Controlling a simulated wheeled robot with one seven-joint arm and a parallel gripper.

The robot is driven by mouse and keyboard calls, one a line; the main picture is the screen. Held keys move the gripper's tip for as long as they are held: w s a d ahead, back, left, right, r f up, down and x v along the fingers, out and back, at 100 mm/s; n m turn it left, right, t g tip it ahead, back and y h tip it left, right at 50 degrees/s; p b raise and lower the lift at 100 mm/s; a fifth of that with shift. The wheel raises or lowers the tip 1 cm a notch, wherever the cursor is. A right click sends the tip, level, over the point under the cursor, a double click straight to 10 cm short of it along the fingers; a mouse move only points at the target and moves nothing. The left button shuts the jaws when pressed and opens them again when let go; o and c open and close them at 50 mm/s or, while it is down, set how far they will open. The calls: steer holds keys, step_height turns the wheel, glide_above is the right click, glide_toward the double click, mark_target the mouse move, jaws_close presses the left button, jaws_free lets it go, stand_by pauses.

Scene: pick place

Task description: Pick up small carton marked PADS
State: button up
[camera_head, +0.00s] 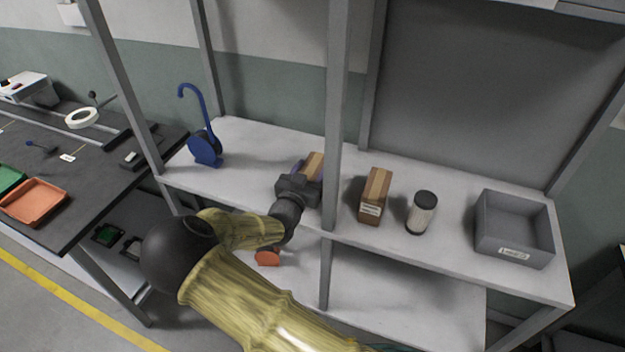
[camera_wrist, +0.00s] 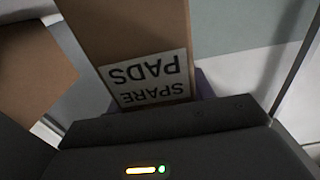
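The small brown carton marked SPARE PADS (camera_wrist: 130,40) fills the upper middle of the wrist view, its white label upside down there. In the head view the carton (camera_head: 314,163) stands on the shelf, partly hidden behind my gripper (camera_head: 299,186). My gripper is right in front of the carton, at the shelf's front edge. In the wrist view only its dark body shows along the bottom; I cannot make out the fingertips or whether they touch the carton. A purple thing (camera_wrist: 205,88) shows beside the carton's lower edge.
A second labelled brown carton (camera_head: 375,194) stands right of the grey post (camera_head: 335,120). Further right are a dark-lidded jar (camera_head: 421,214) and a grey bin (camera_head: 513,228). A blue hooked item (camera_head: 205,147) stands at the shelf's left, with free shelf beside it.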

steer(key=shift+c, duration=0.8)
steer(key=shift+r, duration=0.1)
steer(key=shift+r+b, duration=0.3)
steer(key=shift+r, duration=0.55)
steer(key=shift+s+a+r+b, duration=0.15)
steer(key=shift+r+b, duration=0.15)
steer(key=shift+r, duration=0.5)
steer(key=b+v, duration=0.2)
steer(key=v, duration=1.5)
steer(key=shift+s, duration=0.3)
steer(key=shift+r, duration=0.1)
steer(key=shift+a, duration=0.1)
